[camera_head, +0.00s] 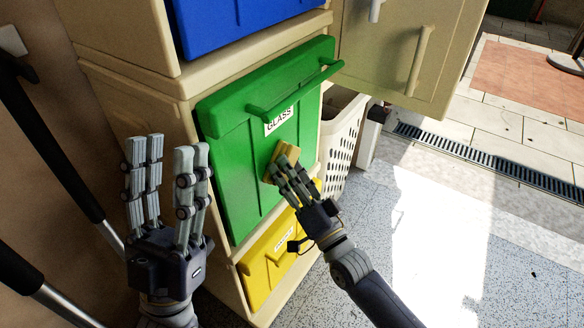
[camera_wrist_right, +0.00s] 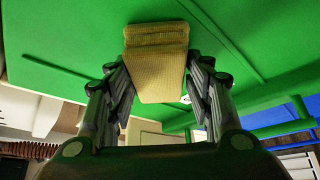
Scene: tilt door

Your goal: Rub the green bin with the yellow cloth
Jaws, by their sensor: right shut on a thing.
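The green bin (camera_head: 238,158) is a tilt-out front with a handle bar and a "GLASS" label, set in a beige cabinet. Its green face also fills much of the right wrist view (camera_wrist_right: 60,50). The yellow cloth (camera_head: 283,154) is folded and lies at the lower right of the green face; in the right wrist view it (camera_wrist_right: 158,62) sits between my fingers against the green surface. My right gripper (camera_head: 285,172) is shut on the cloth. Whether the cloth presses firmly on the bin I cannot tell. My left gripper (camera_head: 167,150) is open and empty, fingers up, left of the bin.
A blue bin (camera_head: 225,20) is above and a yellow bin (camera_head: 275,262) below the green one. A beige cabinet door (camera_head: 400,50) stands at the upper right. A white perforated basket (camera_head: 340,145) is right of the bins.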

